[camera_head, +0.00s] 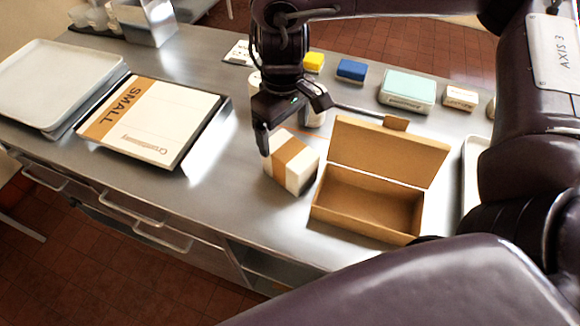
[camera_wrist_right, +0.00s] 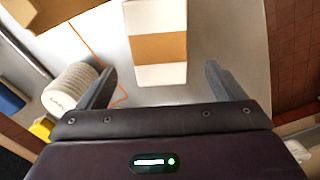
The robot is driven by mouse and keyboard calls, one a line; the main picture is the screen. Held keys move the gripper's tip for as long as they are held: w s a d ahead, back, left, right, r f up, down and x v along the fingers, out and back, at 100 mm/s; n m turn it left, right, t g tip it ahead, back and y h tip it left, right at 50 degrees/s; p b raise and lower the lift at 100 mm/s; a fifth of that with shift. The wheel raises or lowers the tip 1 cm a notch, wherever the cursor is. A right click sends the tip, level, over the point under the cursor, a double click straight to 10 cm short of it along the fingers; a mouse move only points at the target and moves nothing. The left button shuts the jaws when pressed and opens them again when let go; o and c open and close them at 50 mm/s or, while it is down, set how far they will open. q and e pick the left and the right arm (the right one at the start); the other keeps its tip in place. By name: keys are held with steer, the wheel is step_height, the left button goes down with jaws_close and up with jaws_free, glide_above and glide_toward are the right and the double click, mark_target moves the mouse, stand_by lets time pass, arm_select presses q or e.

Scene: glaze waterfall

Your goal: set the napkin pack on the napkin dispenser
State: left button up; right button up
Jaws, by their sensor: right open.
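The napkin pack (camera_head: 290,163) is a white block with a brown band, resting on the steel counter left of an open cardboard box. It also shows in the right wrist view (camera_wrist_right: 158,72), ahead of and between the fingers. My right gripper (camera_head: 292,128) is open above and behind the pack. In the wrist view my right gripper (camera_wrist_right: 158,86) has its fingers spread wider than the pack, with gaps on both sides. I cannot tell for sure which thing is the napkin dispenser; a metal box (camera_head: 146,24) stands at the far left back. My left gripper is not in view.
The open cardboard box (camera_head: 372,205) stands close right of the pack. A ribbed white cup stack (camera_wrist_right: 70,90) is near one finger. Flat boxes marked SMALL (camera_head: 150,120) and trays (camera_head: 60,85) lie left. Yellow (camera_head: 313,62) and blue (camera_head: 351,70) blocks stand behind.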

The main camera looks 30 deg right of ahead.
mark_target(284, 146)
steer(key=shift+w+a+f, duration=0.1)
steer(key=shift+w+f, duration=0.05)
steer(key=shift+f, duration=0.45)
steer(key=shift+w+a+f, duration=0.1)
steer(key=shift+f, duration=0.45)
steer(key=shift+s+d+f, duration=0.15)
steer(key=shift+s+f, duration=0.05)
steer(key=shift+f, duration=0.9)
step_height(284, 146, down, 4)
steer(key=shift+d+f+b, duration=0.1)
steer(key=shift+f+b, duration=0.05)
steer(key=shift+b, duration=0.25)
steer(key=shift+s, duration=0.1)
steer(key=c, duration=1.2)
